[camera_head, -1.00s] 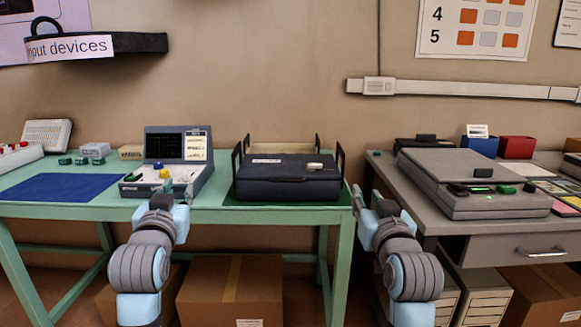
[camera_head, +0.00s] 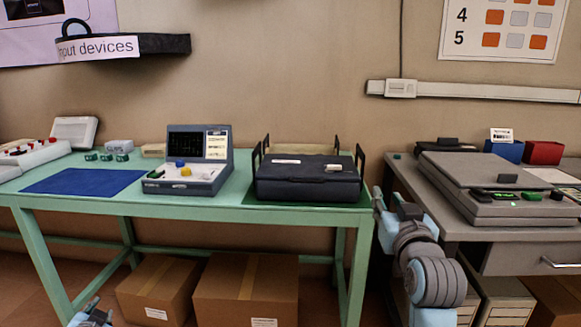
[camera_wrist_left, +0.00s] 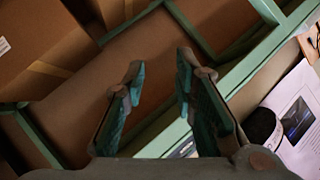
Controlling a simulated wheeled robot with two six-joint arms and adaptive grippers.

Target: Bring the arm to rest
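My left gripper (camera_head: 92,314) shows only at the bottom left edge of the head view, low in front of the green table (camera_head: 300,214) and below its top. In the left wrist view my left gripper (camera_wrist_left: 160,68) has its two fingers apart with nothing between them. It points past the green table frame toward cardboard boxes. My right gripper (camera_head: 379,198) is raised in the gap between the green table and the grey desk (camera_head: 450,226). I see nothing held in it, but its finger opening is hard to make out.
A console (camera_head: 185,186) with blue and yellow knobs, a dark case (camera_head: 305,180) and a blue mat (camera_head: 82,181) lie on the green table. A grey flat device (camera_head: 500,170) is on the desk. Cardboard boxes (camera_head: 245,288) stand under the green table.

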